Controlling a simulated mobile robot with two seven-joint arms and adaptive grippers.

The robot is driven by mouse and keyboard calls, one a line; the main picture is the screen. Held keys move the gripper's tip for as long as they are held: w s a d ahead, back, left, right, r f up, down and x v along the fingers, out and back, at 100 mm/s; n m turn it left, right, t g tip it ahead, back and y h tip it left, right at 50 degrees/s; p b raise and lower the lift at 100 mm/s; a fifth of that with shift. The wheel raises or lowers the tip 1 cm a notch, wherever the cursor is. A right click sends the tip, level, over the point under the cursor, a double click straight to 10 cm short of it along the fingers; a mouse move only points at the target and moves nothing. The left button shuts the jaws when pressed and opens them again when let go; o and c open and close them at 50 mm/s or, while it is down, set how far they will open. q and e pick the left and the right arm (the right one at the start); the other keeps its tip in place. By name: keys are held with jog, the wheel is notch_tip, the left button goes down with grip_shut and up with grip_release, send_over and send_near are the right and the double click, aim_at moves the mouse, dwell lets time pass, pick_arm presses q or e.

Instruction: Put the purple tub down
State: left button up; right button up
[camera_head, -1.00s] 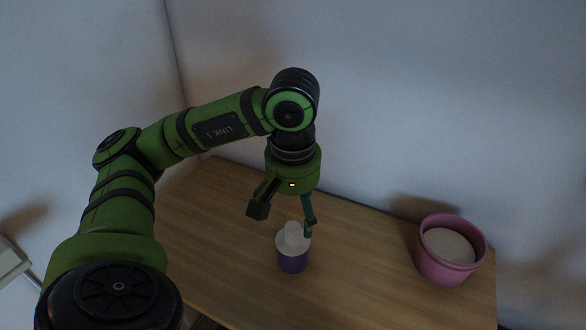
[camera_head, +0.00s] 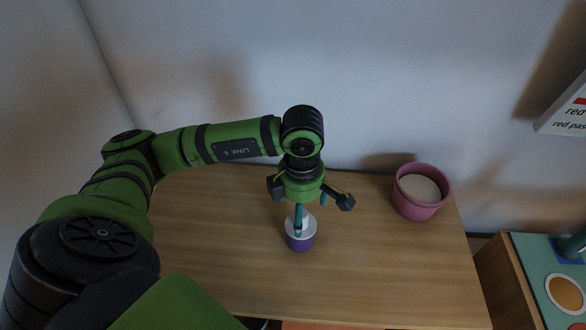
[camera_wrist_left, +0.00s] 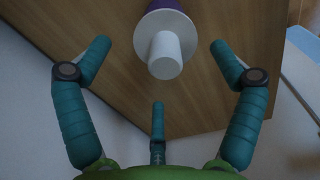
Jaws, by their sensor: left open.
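The purple tub (camera_head: 301,243) stands upright on the wooden table (camera_head: 220,270), with a white lid and a white knob on top. My left gripper (camera_head: 308,205) is just above and behind it, with its fingers spread wide. One finger overlaps the white top in the head view, and I cannot tell from there whether they touch. In the left wrist view the tub's white top (camera_wrist_left: 165,45) lies beyond the open fingers (camera_wrist_left: 158,70), with nothing held between them. My right gripper is not in view.
A pink pot (camera_head: 416,207) with pale contents stands at the table's right rear. A wall is close behind. A lower surface with a teal board (camera_head: 545,262) and an orange disc lies right. A white lettered panel (camera_head: 568,118) is at far right.

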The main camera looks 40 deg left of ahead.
aim_at(297, 245)
pick_arm(q)
jog(key=shift+d+f+p, duration=0.3)
jog(key=shift+f+p, duration=0.2)
jog(key=shift+f, duration=0.4)
notch_tip(297, 245, down, 4)
jog(key=shift+s+r+p, duration=0.15)
jog(key=shift+r+p, duration=0.05)
jog(key=shift+p, duration=0.55)
jog(key=shift+f, duration=0.5)
jog(key=shift+c, duration=0.4)
jog(key=c, duration=1.3)
jog(key=shift+c, duration=0.5)
jog(key=shift+r, duration=0.2)
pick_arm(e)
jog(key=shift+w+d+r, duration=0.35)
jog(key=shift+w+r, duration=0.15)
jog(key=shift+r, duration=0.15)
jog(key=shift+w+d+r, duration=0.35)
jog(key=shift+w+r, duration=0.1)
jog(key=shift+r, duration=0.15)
